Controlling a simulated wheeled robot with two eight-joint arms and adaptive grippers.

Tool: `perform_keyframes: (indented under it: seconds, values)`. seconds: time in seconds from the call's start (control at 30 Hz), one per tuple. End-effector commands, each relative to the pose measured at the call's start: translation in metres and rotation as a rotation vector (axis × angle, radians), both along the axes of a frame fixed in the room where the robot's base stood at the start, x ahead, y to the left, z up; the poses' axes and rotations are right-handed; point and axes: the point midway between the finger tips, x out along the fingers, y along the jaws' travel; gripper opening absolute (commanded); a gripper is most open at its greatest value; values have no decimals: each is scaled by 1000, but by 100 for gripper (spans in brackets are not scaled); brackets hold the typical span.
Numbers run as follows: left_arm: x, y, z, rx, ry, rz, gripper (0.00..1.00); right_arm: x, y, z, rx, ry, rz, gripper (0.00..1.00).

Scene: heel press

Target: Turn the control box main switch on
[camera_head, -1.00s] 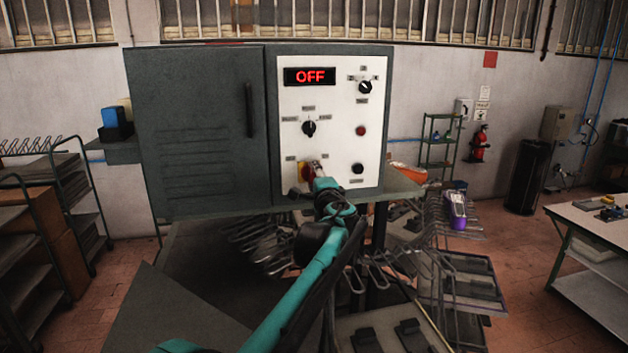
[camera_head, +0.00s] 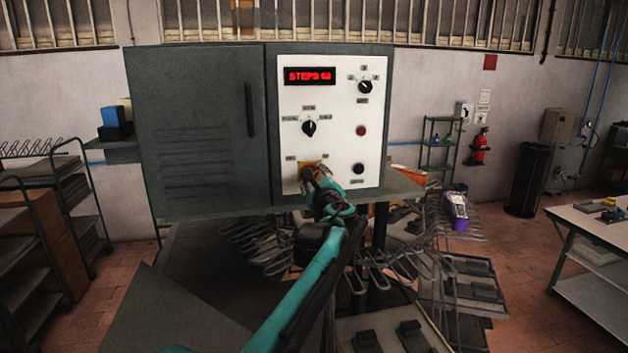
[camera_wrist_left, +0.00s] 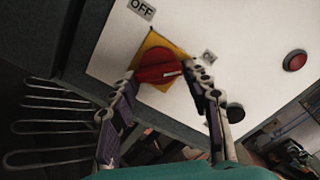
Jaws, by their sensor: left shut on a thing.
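The control box (camera_head: 195,130) is dark grey with a white panel (camera_head: 338,125). Its display (camera_head: 309,75) is lit red with text that reads like "STEPS 02". The main switch (camera_wrist_left: 158,66) is a red rotary knob on a yellow plate (camera_wrist_left: 155,42) at the panel's lower left. An "OFF" label (camera_wrist_left: 141,8) is beside it in the left wrist view. My left gripper (camera_wrist_left: 164,75) is shut on the knob, one finger on each side. In the head view the gripper (camera_head: 312,179) partly hides the switch. My right gripper is not in view.
Other knobs (camera_head: 309,128) and a red button (camera_head: 361,131) are on the panel. Wire hangers and trays (camera_head: 470,275) stand below and right of the box. A rack (camera_head: 40,230) is at left, a table (camera_head: 590,225) at right.

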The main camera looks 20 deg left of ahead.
Motion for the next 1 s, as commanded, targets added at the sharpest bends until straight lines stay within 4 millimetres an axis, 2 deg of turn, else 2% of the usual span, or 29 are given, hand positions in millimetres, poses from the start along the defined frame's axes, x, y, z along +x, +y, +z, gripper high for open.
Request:
perform_keyframes:
  seconds: [0.6, 0.63, 0.7, 1.0]
  values:
    - [0, 0, 0, 34, 25, 1, 19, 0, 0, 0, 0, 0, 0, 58]
    - [0, 0, 0, 34, 25, 1, 53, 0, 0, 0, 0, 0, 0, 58]
    - [0, 0, 0, 33, 25, 0, 69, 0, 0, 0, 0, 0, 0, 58]
    - [-1, 0, 0, 32, 24, 0, 69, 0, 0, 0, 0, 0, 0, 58]
